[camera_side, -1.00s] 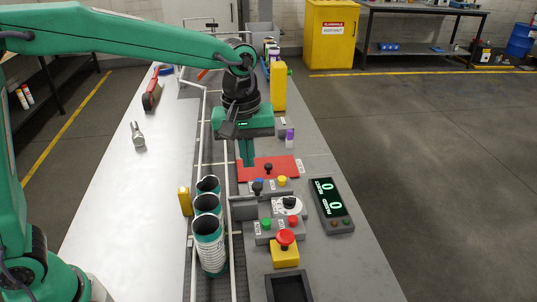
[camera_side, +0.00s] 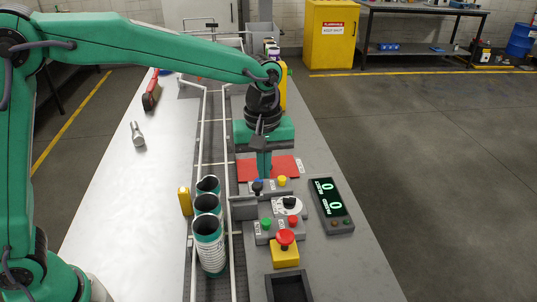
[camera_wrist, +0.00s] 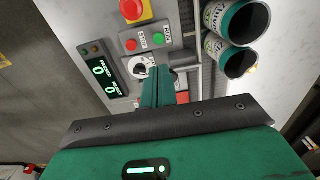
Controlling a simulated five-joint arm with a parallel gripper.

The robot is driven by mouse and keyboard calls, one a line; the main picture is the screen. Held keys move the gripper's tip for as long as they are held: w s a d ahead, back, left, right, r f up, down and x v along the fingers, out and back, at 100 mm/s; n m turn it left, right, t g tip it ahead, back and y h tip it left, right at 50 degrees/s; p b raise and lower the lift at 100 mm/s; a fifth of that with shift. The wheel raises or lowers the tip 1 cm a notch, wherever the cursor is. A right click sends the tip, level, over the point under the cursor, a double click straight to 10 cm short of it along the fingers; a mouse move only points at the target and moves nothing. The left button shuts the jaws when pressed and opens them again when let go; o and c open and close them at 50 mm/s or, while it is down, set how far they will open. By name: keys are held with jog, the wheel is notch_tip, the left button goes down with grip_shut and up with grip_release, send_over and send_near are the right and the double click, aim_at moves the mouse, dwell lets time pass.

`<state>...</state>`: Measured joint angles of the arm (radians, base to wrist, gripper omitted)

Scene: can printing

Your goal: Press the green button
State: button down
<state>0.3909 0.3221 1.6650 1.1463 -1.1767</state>
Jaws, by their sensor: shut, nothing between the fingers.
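The green button (camera_side: 266,223) sits on a grey control box on the bench, left of a red button (camera_side: 293,221). In the wrist view the green button (camera_wrist: 157,40) is beside the red button (camera_wrist: 131,45), beyond the fingertips. My gripper (camera_side: 264,174) is shut and empty, fingers pointing down. In the wrist view my fingers (camera_wrist: 158,72) point toward the control box and hide part of the panel.
A red emergency-stop knob (camera_side: 285,237) stands in front of the green button. A dial (camera_side: 291,204) lies behind it and a counter display (camera_side: 331,204) to the right. Several cans (camera_side: 209,245) stand to the left by white rails. A red mat (camera_side: 284,165) lies behind.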

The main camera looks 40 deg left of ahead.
aim_at(265, 221)
notch_tip(265, 221, down, 13)
jog(key=shift+d+f, duration=0.1)
jog(key=shift+f, duration=0.1)
dwell(0.5)
